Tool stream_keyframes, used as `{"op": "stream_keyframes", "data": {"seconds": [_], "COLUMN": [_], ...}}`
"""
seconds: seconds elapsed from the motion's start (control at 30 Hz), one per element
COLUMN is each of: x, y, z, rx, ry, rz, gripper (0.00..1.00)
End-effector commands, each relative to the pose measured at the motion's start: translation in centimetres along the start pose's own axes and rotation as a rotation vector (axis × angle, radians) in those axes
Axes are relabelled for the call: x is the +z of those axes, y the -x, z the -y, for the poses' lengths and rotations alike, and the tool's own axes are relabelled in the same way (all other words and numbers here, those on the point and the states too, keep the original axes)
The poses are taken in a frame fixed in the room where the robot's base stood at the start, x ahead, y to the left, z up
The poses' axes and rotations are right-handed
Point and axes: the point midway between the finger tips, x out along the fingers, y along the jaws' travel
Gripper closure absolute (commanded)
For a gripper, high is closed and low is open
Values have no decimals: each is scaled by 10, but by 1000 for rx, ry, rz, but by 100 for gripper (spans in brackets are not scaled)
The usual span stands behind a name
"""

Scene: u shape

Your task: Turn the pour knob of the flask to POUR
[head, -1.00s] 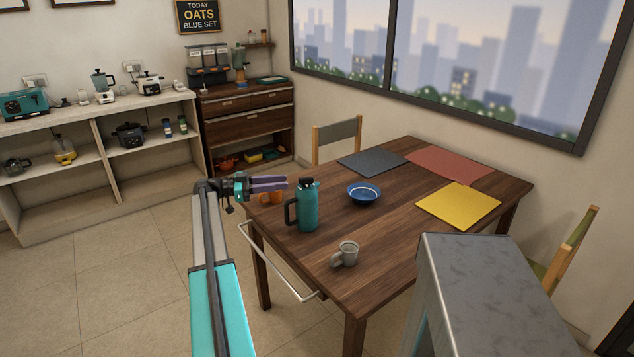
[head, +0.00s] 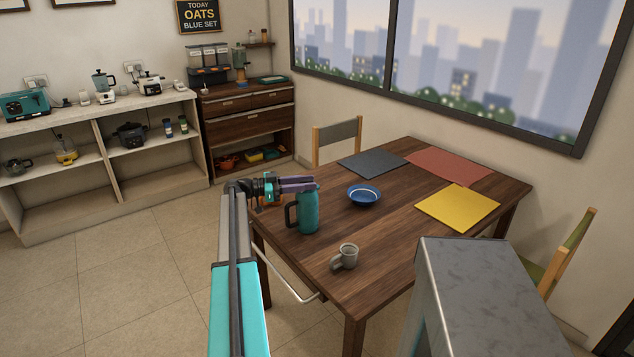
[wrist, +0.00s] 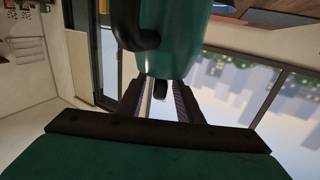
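The teal flask (head: 309,213) stands upright on the table, its dark handle (head: 290,214) on the left. My gripper (head: 298,184) is at the flask's top from the left, and its purple fingers hide the top in the head view. In the wrist view the flask (wrist: 172,45) hangs from the top of the picture. My gripper (wrist: 160,101) shows two fingers spread apart below it. A small dark piece at the flask's top (wrist: 160,86), perhaps the pour knob, lies between the fingers with gaps beside it. Any POUR mark is not readable.
An orange thing (head: 268,202) sits behind my gripper. Grey, red and yellow mats (head: 458,206) lie farther right.

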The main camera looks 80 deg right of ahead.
Motion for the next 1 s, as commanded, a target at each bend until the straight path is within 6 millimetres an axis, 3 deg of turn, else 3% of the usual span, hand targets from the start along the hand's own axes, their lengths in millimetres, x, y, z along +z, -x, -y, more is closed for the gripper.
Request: {"op": "stream_keyframes", "data": {"seconds": [0.3,0.73,0.9,0.97,1.0], "x": [-1,0,0,0,0], "y": [-36,-42,-42,-42,-36], "z": [0,0,0,0,-23], "rx": [2,1,1,1,-2], "ry": [0,0,0,0,1], "rz": [0,0,0,0,0], "gripper": [67,67,96,100,100]}}
